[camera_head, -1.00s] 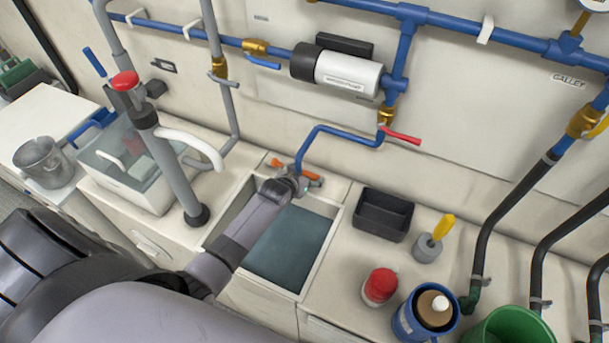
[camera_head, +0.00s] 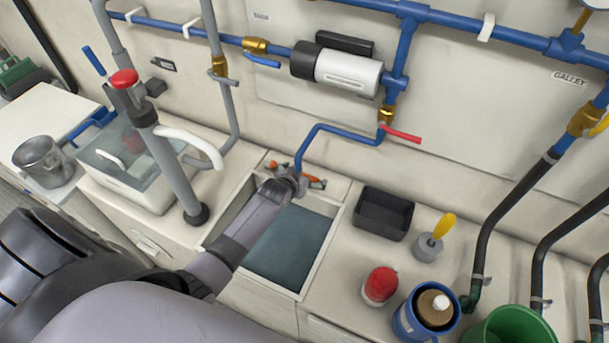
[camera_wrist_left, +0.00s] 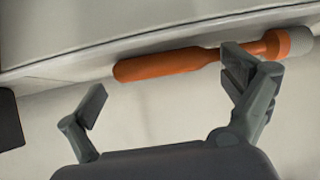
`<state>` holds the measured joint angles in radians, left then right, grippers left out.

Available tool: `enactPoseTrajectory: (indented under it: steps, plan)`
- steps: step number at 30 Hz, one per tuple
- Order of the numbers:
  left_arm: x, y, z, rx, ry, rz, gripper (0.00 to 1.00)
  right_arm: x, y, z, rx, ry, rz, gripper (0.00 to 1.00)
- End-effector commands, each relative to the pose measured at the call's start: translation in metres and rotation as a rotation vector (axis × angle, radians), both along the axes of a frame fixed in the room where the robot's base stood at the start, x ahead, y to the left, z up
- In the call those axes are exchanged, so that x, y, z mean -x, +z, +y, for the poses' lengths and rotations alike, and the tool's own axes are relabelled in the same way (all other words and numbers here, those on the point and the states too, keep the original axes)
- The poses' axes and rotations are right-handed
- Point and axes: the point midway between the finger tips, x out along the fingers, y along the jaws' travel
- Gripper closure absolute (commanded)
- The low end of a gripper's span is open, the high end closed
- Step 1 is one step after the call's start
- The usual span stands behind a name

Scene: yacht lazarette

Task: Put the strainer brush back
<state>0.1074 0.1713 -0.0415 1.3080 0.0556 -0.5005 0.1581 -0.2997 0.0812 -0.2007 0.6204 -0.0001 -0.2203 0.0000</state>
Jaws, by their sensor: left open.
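An orange-handled brush (camera_wrist_left: 170,65) with a pale, ribbed head at its right end lies along a seam on the off-white surface in the left wrist view. In the head view its orange handle (camera_head: 312,182) shows behind the sink well, partly hidden by my left wrist. My left gripper (camera_wrist_left: 165,95) is open and empty, its fingers spread along the handle's length. The right finger overlaps the handle near the head; I cannot tell whether it touches. My right gripper is not in view.
To the right stand a black bin (camera_head: 383,214), a yellow-handled tool in a grey holder (camera_head: 428,249), a red-capped jar (camera_head: 380,287) and a blue can (camera_head: 405,318). A grey post (camera_head: 178,170) rises left.

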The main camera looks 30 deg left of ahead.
Motion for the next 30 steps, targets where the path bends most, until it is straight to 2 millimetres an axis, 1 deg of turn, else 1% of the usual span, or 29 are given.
enactPoseTrajectory:
  steps: [7, 11, 24, 30]
  plan:
    - [0.003, 0.001, 0.0, 0.0, 0.0, 0.0, 0.02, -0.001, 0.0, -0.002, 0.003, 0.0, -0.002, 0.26]
    - [0.012, 0.008, -0.001, 0.0, 0.0, 0.0, 0.02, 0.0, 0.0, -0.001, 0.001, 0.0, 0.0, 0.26]
    - [0.074, 0.056, -0.005, -0.001, -0.001, 0.0, 0.02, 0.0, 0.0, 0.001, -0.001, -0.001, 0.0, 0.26]
    - [0.091, 0.069, -0.007, -0.001, -0.001, 0.001, 0.02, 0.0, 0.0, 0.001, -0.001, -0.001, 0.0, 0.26]
